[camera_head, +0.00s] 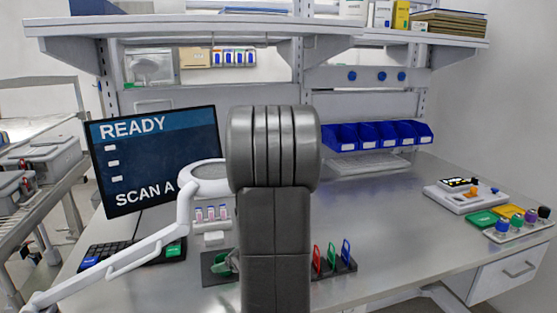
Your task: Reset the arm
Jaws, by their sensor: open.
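My own dark grey arm (275,190) rises upright through the middle of the view, with a rounded, ribbed joint at its top. It hides the centre of the workbench (390,210) behind it. My gripper is not in view, so neither its jaws nor anything in them can be seen.
A monitor (150,160) reading "READY" and a white jointed lamp arm (130,258) stand left. Red, green and blue upright pieces (331,258) stand right of my arm. Blue bins (375,135) line the back under a shelf (200,25). The right-centre bench is mostly clear.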

